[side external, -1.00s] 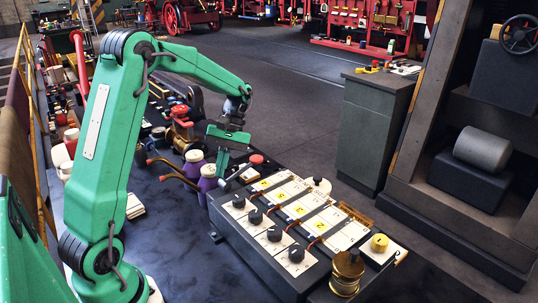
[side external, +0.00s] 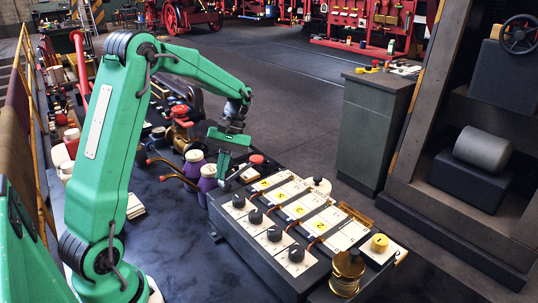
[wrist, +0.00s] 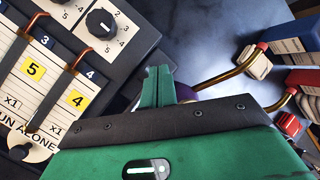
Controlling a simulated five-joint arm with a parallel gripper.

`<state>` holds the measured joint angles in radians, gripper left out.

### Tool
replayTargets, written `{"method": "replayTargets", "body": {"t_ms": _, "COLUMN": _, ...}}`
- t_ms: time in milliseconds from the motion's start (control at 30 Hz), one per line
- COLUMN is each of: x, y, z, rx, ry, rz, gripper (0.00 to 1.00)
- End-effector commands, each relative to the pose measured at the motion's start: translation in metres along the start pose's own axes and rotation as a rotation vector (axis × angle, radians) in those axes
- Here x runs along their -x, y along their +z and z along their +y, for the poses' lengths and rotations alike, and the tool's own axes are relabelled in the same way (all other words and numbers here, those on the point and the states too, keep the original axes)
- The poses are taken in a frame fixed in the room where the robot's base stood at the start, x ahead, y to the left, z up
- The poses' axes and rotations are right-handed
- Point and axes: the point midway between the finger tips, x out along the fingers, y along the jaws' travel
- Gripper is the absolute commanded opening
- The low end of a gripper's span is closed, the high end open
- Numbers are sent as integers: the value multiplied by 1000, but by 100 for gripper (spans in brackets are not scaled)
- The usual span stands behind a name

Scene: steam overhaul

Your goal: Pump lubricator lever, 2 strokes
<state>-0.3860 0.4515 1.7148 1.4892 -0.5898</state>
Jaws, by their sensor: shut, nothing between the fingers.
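A dark lubricator box (side external: 258,258) stands on the bench, its sloped top carrying black knobs, white cards with yellow number labels and thin copper tubes. My green gripper (side external: 224,181) points down at the box's far left end, beside the purple-bodied cans. Its fingers are together and empty. In the wrist view, my gripper (wrist: 157,72) shows beside the box's edge, with a black knob (wrist: 101,22) and the cards (wrist: 50,85) to its left. I cannot pick out the pump lever for certain; my gripper may hide it. Contact with the box cannot be told.
Two purple cans (side external: 208,180) with copper spouts stand close left of my gripper. A red cap (side external: 257,159) is just beyond it. A brass pot (side external: 347,271) stands at the box's near right end.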

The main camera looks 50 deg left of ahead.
Motion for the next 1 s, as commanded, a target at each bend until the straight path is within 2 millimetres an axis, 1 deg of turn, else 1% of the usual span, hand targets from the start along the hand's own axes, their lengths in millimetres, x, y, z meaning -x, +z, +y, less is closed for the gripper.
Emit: {"method": "replayTargets", "body": {"t_ms": 1000, "x": -5, "y": -4, "z": 4, "rx": 0, "ry": -1, "rz": 1, "gripper": 0}}
